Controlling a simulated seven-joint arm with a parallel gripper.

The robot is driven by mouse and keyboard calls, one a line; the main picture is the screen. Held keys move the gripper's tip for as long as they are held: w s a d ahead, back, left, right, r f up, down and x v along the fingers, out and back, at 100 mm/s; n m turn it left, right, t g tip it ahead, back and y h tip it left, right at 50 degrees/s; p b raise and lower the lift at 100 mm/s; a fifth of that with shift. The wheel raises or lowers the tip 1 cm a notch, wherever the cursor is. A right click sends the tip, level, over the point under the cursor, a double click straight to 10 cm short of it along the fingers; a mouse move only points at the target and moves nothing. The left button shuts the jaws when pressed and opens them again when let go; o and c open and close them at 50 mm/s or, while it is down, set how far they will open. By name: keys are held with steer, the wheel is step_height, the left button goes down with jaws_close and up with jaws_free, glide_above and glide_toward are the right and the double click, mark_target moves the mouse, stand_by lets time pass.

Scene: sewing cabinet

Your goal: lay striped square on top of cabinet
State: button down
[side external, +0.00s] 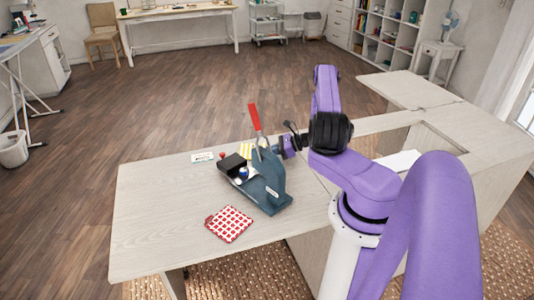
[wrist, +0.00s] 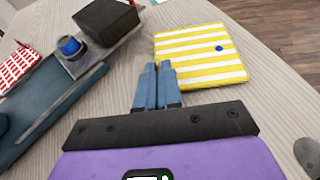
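The yellow-and-white striped square (wrist: 190,70) lies at the upper right of centre in the wrist view, with a small blue dot on it. It looks flat on the pale wood cabinet top (wrist: 275,92). In the side external view the striped square (side external: 246,149) shows only partly, behind the blue hand press. My gripper (wrist: 158,66) has its two blue-grey fingers close together, overlapping the square's near left edge in the picture. I see no cloth between them; whether they touch the square is unclear. In the side external view the press largely hides the fingertips.
The blue hand press (side external: 272,185) with a red handle (side external: 254,117) stands beside my gripper. A black block (side external: 232,164) and a blue-capped piece (side external: 242,173) are at its base. A red checked square (side external: 229,224) lies nearer. The cabinet top's left end is clear.

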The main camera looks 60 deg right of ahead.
stand_by(0.4)
steer(key=c, duration=1.2)
jaws_free()
steer(key=v, duration=1.7)
steer(key=shift+s+d+r, duration=0.15)
